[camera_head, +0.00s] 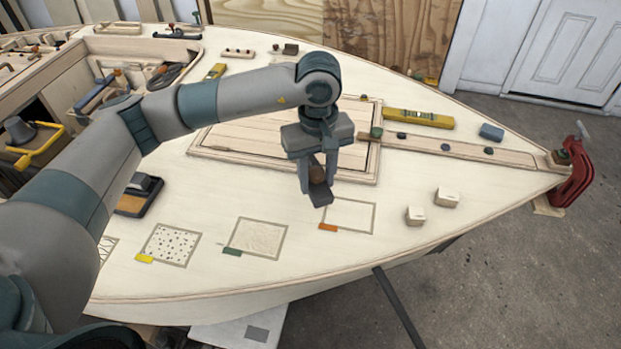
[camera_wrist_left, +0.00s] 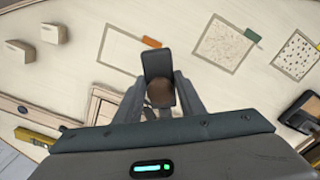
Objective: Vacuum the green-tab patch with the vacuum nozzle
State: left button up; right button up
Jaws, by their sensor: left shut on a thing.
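The green-tab patch (camera_head: 257,238) is a grey-outlined square on the pale deck with faint marks inside. Its green tab (camera_head: 231,252) is at its lower left corner. In the left wrist view, the patch (camera_wrist_left: 222,43) is at the upper right. My left gripper (camera_head: 318,178) is shut on a dark tool with a brown rounded part, apparently the vacuum nozzle (camera_head: 320,194). The nozzle also shows between the fingers in the left wrist view (camera_wrist_left: 158,65). It appears above the deck, to the upper right of the green-tab patch. My right gripper is not in view.
The orange-tab patch (camera_head: 348,215) lies right of the green one, the speckled yellow-tab patch (camera_head: 172,244) left. Two small pale blocks (camera_head: 447,197) (camera_head: 415,216) stand farther right. A raised hatch (camera_head: 235,143) and yellow level (camera_head: 418,118) lie behind. A dark tray (camera_head: 130,204) sits left.

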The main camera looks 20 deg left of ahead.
pick_arm(q)
jog(key=s+a+r+m, duration=0.1)
jog(key=s+a+m, duration=0.4)
jog(key=s+m, duration=0.2)
jog(key=shift+s+a+r+m, duration=0.25)
jog(key=shift+s+a+m, duration=0.1)
jog(key=shift+s, duration=0.8)
jog(key=shift+s, duration=0.1)
